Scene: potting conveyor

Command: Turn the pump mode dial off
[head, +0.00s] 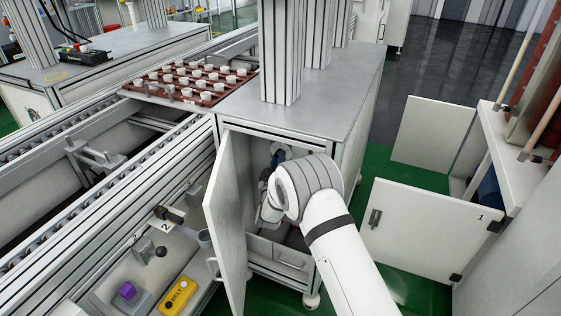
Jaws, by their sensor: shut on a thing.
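I cannot make out the pump mode dial in the head view. The grey cabinet (350,105) stands in the middle with its door (228,215) swung open toward me. My white arm reaches into the cabinet opening, and its grey joint covers much of the inside. Parts of my wrist show dimly in the opening. My gripper's jaws are hidden in there, so I cannot see what they touch.
A yellow BELT box (177,296), a purple block (127,291) and a black knob (161,252) sit at lower left. A red tray (130,90) with several white cups lies on the conveyor. An open panel marked 1 (425,230) stands at right. Green floor is clear between.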

